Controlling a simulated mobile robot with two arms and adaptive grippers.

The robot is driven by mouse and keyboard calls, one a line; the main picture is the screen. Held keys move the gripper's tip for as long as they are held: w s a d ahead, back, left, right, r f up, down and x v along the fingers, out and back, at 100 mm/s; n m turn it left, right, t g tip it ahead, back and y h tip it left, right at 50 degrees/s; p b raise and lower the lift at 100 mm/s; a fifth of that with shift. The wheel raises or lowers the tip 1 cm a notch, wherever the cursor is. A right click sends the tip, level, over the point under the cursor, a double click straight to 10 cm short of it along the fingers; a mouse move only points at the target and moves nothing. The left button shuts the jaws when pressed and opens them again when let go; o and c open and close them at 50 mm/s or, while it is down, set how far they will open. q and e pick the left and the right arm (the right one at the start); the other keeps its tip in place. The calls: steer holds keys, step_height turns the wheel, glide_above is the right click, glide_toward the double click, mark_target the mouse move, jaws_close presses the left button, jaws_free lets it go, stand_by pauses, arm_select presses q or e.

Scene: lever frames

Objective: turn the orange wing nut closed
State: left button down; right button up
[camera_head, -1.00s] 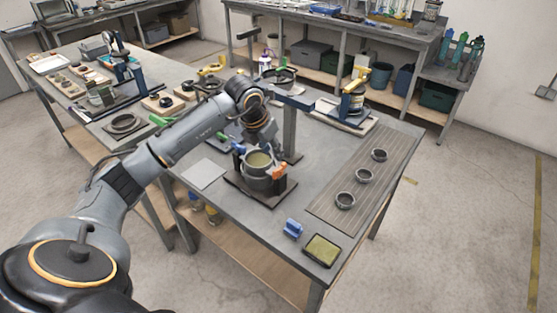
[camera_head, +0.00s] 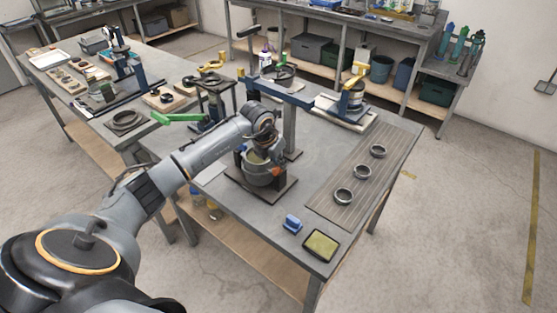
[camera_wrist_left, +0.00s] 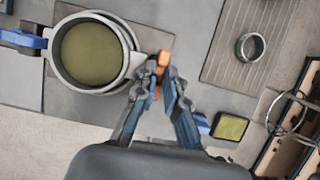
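The orange wing nut (camera_head: 276,172) is on the right side of a round grey pot (camera_head: 250,178) with a yellow-green top, and my gripper partly hides it. In the left wrist view the wing nut (camera_wrist_left: 163,58) shows at the pot's rim, between the tips of my left gripper (camera_wrist_left: 157,76). The fingertips are close on both sides of it; whether they press on it is not clear. In the head view my left gripper (camera_head: 270,158) reaches down over the pot's right side. My right gripper is not in view.
The pot stands on a dark base plate (camera_head: 285,191). A blue block (camera_head: 292,224) and a tray with a yellow-green pad (camera_head: 321,245) lie near the table's front. A post (camera_head: 290,130) stands behind.

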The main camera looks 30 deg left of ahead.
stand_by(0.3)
arm_select(q)
steer(key=shift+a+f+m+b, duration=0.15)
steer(key=shift+m+b, duration=0.45)
steer(key=shift+b, duration=0.45)
steer(key=m+h+b, duration=0.2)
steer(key=m+b, duration=0.2)
steer(key=shift+w+b, duration=0.15)
steer(key=shift+b, duration=0.2)
steer(key=m+g+h+b, duration=0.1)
steer(key=m+b, duration=0.1)
steer(key=m, duration=0.1)
steer(key=shift+a, duration=0.1)
steer(key=m+b, duration=0.1)
steer(key=m, duration=0.1)
steer(key=m+g+b, duration=0.1)
steer(key=m, duration=0.1)
steer(key=shift+w+g+h+b, duration=0.15)
steer(key=shift+g+h+b, duration=0.15)
steer(key=shift+h+b, duration=0.1)
steer(key=m, duration=0.1)
steer(key=m+g+b, duration=0.1)
steer(key=m, duration=0.1)
steer(key=shift+w+r+m, duration=0.1)
steer(key=shift+r+m, duration=0.1)
steer(key=shift+m, duration=0.1)
steer(key=shift+m+g+b, duration=0.45)
steer(key=shift+m+g, duration=0.05)
steer(key=shift+m, duration=0.5)
steer(key=shift+r, duration=0.1)
